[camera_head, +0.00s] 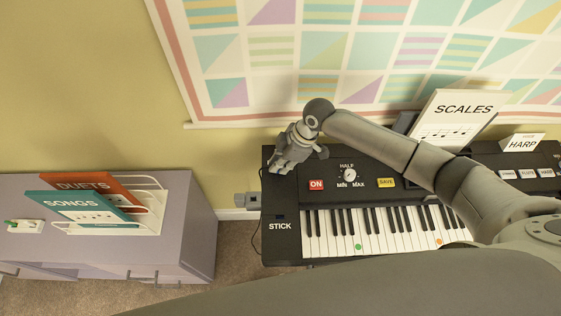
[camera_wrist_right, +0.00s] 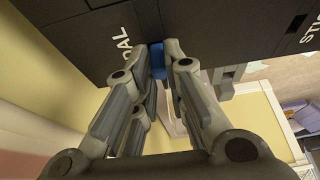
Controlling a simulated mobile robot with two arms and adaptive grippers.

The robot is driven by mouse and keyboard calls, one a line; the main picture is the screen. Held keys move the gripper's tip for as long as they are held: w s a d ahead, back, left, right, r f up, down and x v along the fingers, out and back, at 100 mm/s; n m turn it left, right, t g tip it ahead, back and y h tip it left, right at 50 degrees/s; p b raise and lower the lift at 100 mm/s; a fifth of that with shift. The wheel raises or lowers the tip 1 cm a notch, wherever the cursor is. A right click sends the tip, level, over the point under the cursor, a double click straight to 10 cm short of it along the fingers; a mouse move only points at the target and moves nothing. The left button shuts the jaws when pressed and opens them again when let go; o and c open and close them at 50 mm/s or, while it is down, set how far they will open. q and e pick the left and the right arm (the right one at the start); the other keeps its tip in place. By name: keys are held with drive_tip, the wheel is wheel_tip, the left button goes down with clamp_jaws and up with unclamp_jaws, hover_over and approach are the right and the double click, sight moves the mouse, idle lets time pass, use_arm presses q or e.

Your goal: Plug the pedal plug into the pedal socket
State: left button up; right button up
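The black keyboard (camera_head: 285,245) stands against the wall. My right gripper (camera_head: 283,160) is at its back left corner, reached over from the right. In the right wrist view its fingers (camera_wrist_right: 160,55) are closed around a small blue piece (camera_wrist_right: 157,62), which looks like the pedal plug. The blue piece is right at the black keyboard face, beside a partly hidden label ending "DAL" (camera_wrist_right: 122,45). The pedal socket opening is hidden, and I cannot tell whether the plug is in it. My left gripper is not in view.
A lilac cabinet (camera_head: 190,230) with "SONGS" (camera_head: 90,208) and "DUETS" (camera_head: 95,185) books in a rack stands left. A wall outlet (camera_head: 247,200) with a dark cable is beside the keyboard. A "SCALES" sheet (camera_head: 450,115) stands behind the keys, near my right arm.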

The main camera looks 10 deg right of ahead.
drive_tip(key=o, duration=0.5)
drive_tip(key=shift+o, duration=0.2)
drive_tip(key=v, duration=1.2)
drive_tip(key=shift+a+r, duration=0.1)
